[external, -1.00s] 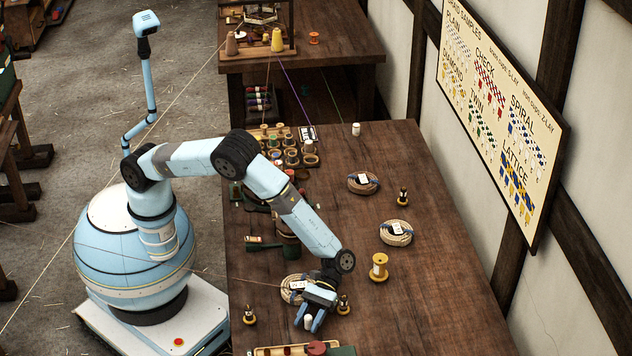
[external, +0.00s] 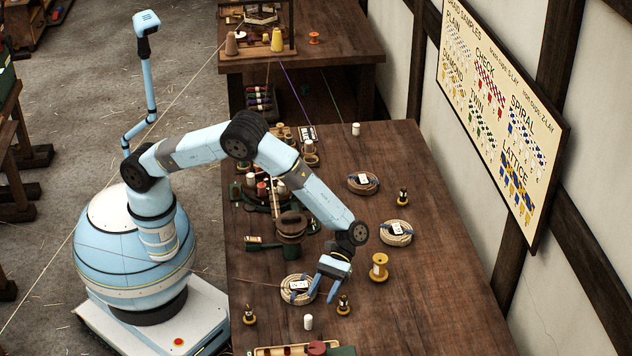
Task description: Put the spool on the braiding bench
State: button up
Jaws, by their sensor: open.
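A yellow wooden spool (external: 379,267) stands upright on the near dark table (external: 420,310), right of my gripper. My gripper (external: 322,292) is open and empty, pointing down just right of a coiled rope with a tag (external: 297,290). It is apart from the yellow spool. A small white cylinder (external: 308,322) stands on the table below the gripper in the picture. A small orange spool (external: 314,38) stands on the far bench (external: 345,62), which also bears a wooden frame. I cannot tell which bench is the braiding bench.
More rope coils (external: 396,232) lie further back. A green device (external: 290,226) and a rack of reels crowd the left side.

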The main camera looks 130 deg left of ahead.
jog(key=shift+v, duration=1.05)
jog(key=s+d+r+m+y, duration=0.2)
jog(key=s+r+m, duration=0.1)
jog(key=s+r, duration=0.45)
jog(key=s+d+r+m+g+y, duration=0.1)
jog(key=s+d+r+m+y, duration=0.15)
jog(key=s+r, duration=0.55)
jog(key=s+d+r+m+y, duration=0.15)
jog(key=s+r+m, duration=0.25)
jog(key=s+r, duration=0.45)
jog(key=s+a+r+m+t+y, duration=0.1)
jog(key=s+r+m+y, duration=0.1)
jog(key=s, duration=0.7)
jog(key=s+r+m+t+y, duration=0.1)
jog(key=s+m+t+y, duration=0.1)
jog(key=s+m, duration=0.3)
jog(key=s+a+r+m+t+y, duration=0.1)
jog(key=s+r+m+y, duration=0.1)
jog(key=s, duration=1.1)
jog(key=shift+s+a+r+m+t+y, duration=0.25)
jog(key=shift+a+r+m+t+y, duration=0.1)
jog(key=shift+m+y, duration=0.3)
